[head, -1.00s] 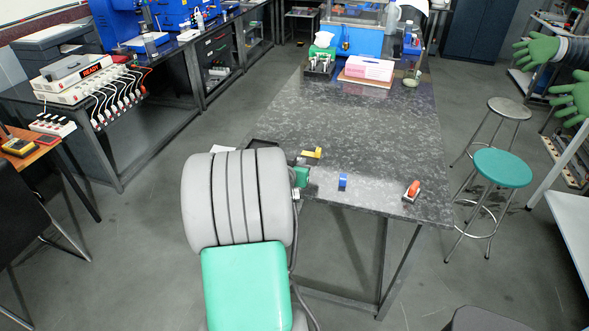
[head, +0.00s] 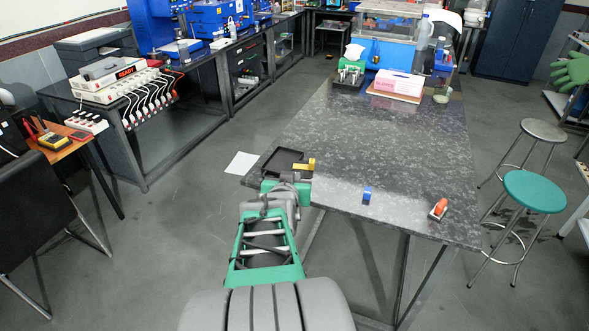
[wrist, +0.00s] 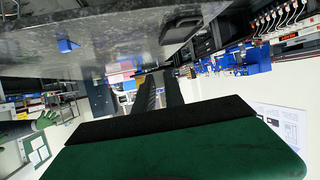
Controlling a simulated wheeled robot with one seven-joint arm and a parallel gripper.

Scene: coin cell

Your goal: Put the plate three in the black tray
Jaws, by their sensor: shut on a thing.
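The black tray (head: 270,168) lies on the near left corner of the dark stone-topped table. It also shows in the wrist view (wrist: 183,26). My gripper (head: 298,175) is at the tray's near right side in the head view. It is shut on a small yellow piece (head: 307,165), which I take to be plate three. This piece overlaps the tray's right edge in the picture; I cannot tell its height above it. My fingertips are mostly hidden in the head view.
A pink-and-white box (head: 398,85) and other equipment are at the far end. The middle of the table (head: 370,135) is clear. Stools (head: 533,190) stand to the right.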

